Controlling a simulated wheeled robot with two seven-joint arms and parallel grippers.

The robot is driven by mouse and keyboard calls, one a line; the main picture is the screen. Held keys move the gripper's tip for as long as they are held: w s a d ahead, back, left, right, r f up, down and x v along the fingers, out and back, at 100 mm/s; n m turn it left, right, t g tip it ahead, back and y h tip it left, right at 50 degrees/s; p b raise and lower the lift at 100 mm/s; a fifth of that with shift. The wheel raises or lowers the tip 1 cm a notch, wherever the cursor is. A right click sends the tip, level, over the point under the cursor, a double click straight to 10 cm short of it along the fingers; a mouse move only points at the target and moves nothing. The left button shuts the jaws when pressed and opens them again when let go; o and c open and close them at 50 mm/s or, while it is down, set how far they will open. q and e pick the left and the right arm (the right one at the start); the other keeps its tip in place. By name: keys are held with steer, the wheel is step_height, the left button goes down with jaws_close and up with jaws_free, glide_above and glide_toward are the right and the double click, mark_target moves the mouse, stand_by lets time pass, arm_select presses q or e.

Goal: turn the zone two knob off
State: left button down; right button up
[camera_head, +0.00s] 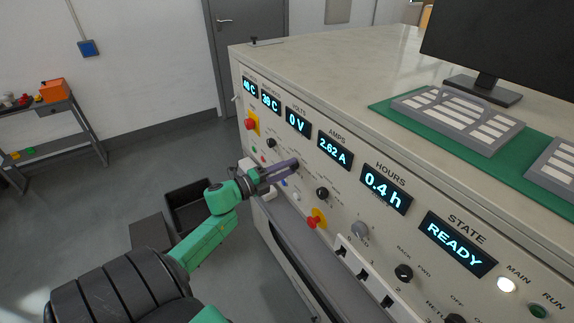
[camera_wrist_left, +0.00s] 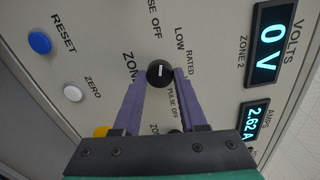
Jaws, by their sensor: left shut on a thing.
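A round black knob (camera_wrist_left: 160,73) with a short pale pointer mark sits on the pale panel in the left wrist view. A label starting "ZON" is beside it; its number is hidden. "LOW", "RATED" and "OFF" are printed around it. My left gripper (camera_wrist_left: 163,76) is shut on this knob, one purple finger on each side. In the head view my left gripper (camera_head: 291,165) reaches the panel below the volts and amps displays, and its fingers mostly cover the knob. The volts display (camera_wrist_left: 272,40) reads 0 V and is marked ZONE 2. My right gripper is not in view.
Another black knob (camera_head: 322,193) and a red button on yellow (camera_head: 316,220) lie right of my gripper; a black knob (camera_head: 270,142) lies to its upper left. A grey ledge (camera_head: 300,235) runs below. A dark bin (camera_head: 190,205) stands on the floor. The amps display (camera_head: 335,151) reads 2.62 A.

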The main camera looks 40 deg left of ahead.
arm_select(q)
steer(key=shift+n, duration=0.7)
steer(key=shift+p, duration=0.3)
steer(key=shift+c, duration=2.2)
jaws_free()
steer(key=shift+s, duration=0.1)
steer(key=shift+s+a+f, duration=0.15)
steer(key=shift+s, duration=0.2)
steer(key=b+v, duration=0.2)
steer(key=v, duration=1.1)
steer(key=shift+s, duration=0.3)
